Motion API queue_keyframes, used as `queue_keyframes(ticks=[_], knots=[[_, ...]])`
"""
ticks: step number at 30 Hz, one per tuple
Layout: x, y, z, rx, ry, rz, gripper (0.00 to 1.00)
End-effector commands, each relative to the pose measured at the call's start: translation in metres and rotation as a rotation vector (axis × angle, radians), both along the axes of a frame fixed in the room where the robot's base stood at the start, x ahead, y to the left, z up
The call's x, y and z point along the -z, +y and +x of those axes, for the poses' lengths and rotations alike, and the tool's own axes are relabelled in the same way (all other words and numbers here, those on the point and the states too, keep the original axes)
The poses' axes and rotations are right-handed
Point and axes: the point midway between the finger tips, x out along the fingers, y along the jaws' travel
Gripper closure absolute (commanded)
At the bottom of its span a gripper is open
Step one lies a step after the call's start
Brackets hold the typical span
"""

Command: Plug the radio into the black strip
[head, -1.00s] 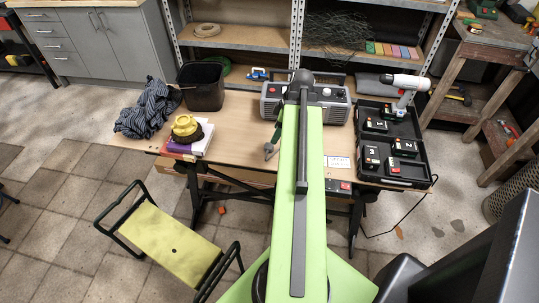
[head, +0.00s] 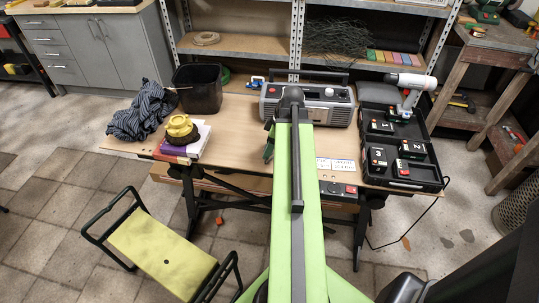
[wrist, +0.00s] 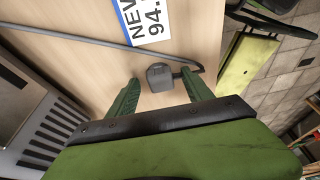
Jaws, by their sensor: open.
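The grey radio (head: 340,108) with a black handle stands at the back of the wooden workbench. Its grille (wrist: 50,140) shows at the left of the wrist view. A dark grey plug (wrist: 160,74) on a grey cable (wrist: 85,37) lies on the bench top. My gripper (wrist: 161,78) is open, with one green finger on each side of the plug and visible gaps between. In the head view my arm hides the plug and most of the gripper (head: 268,150). The black strip (head: 336,188) with a red switch is at the bench's front edge, right of my arm.
A black tray (head: 425,182) with batteries and a drill (head: 409,88) is on the right of the bench. A black bin (head: 198,90), a cloth (head: 142,112) and books with a yellow-topped object (head: 180,130) are on the left. A yellow-seated stool (head: 160,248) stands in front.

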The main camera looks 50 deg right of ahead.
Motion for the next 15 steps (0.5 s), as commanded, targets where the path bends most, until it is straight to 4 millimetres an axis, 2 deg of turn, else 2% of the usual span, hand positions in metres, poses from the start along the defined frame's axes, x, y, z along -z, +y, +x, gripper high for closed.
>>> queue_keyframes(ticks=[8, 15], knots=[[-0.0022, 0.0001, 0.0, 0.0, 0.0, 0.0, 0.41], [-0.0022, 0.0001, 0.0, 0.0, 0.0, 0.0, 0.72]])
